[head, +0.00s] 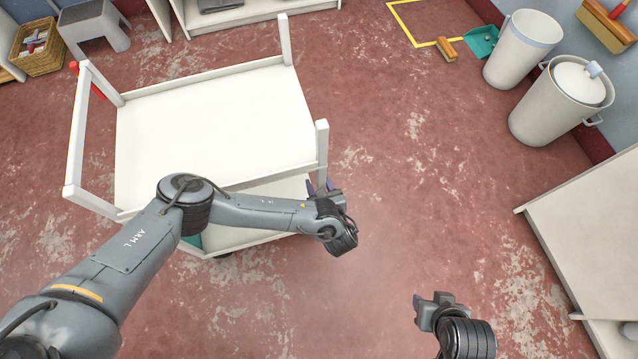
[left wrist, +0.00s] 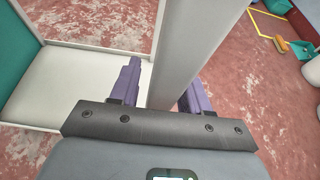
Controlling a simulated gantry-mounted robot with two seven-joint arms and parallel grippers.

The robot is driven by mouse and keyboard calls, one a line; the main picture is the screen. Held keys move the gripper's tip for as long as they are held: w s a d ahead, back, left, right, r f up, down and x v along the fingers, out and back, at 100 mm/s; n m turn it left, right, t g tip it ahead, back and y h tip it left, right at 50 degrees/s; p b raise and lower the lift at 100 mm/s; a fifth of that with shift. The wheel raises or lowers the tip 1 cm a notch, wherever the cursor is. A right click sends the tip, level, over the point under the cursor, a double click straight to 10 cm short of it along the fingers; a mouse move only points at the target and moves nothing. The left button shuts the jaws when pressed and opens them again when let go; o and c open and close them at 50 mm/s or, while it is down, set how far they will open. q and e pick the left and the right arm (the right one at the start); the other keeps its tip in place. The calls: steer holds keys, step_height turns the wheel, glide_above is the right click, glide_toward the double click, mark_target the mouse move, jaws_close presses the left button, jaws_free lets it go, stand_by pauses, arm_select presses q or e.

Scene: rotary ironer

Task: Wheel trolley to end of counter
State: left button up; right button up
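The white trolley (head: 215,125) stands left of centre in the head view, with an upper tray, a lower shelf and raised corner posts. A bar joins the posts at its left end. My left gripper (head: 320,186) is at the trolley's near right corner post (head: 322,145). In the left wrist view, the left gripper's purple fingers (left wrist: 162,92) stand apart on either side of the pale post (left wrist: 185,50), with a small gap on the left side. My right gripper (head: 434,298) is over bare floor, away from the trolley; its finger gap is unclear. A pale counter (head: 590,225) is at the right edge.
A tall white bin (head: 522,50) and a lidded bin (head: 550,105) stand at upper right, near a teal dustpan (head: 481,42) and brush (head: 446,49). A grey step stool (head: 92,28) and wicker basket (head: 38,48) are at upper left. Floor between trolley and counter is clear.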

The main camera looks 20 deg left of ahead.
arm_select(q)
jaws_close()
stand_by(1.2)
